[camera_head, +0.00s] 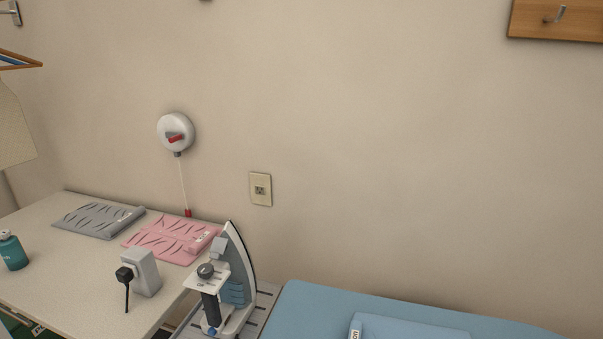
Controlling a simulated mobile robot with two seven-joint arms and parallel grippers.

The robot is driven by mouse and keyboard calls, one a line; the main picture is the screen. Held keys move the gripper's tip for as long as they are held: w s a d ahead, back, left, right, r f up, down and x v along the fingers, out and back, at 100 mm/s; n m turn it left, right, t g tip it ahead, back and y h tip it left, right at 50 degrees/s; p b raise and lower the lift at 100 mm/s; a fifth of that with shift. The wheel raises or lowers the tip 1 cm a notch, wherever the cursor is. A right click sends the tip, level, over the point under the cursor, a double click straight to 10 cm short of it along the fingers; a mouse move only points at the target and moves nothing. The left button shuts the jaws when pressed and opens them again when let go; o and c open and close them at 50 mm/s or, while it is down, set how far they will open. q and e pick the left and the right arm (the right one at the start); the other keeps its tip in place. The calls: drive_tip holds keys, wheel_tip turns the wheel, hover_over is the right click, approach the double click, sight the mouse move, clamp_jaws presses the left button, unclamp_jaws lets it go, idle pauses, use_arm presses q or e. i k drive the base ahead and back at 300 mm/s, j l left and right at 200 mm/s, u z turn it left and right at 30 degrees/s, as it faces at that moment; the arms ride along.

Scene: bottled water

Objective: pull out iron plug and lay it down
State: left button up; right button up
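The black iron plug (124,274) is at the left face of a white socket box (144,271) that stands on the table. It appears to be plugged in, and a short black cord hangs down from it to the tabletop. The iron (232,276), white and grey with a blue part, stands upright on its heel on a slatted metal rest to the right of the table. Neither of my grippers is in view.
The pale table (60,268) also holds a grey folded cloth (98,220), a pink folded cloth (170,240) and a teal bottle (12,251). A blue ironing board (310,305) is at right. A wall outlet (260,189) and white round device (175,131) are above. The table's front middle is clear.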

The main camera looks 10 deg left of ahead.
sight(123, 274)
drive_tip(key=u, duration=1.55)
drive_tip(key=z, duration=0.5)
drive_tip(key=j+z, duration=0.7)
drive_tip(key=j, duration=0.15)
drive_tip(key=j+z, duration=0.35)
drive_tip(key=j, duration=0.6)
drive_tip(key=k+j, duration=0.1)
drive_tip(key=j, duration=0.35)
drive_tip(key=j+z, duration=0.15)
drive_tip(key=j, duration=0.3)
drive_tip(key=k+j, duration=0.2)
drive_tip(key=j, duration=0.25)
drive_tip(key=k+j+z, duration=0.15)
drive_tip(key=j, duration=0.3)
drive_tip(key=i, duration=0.05)
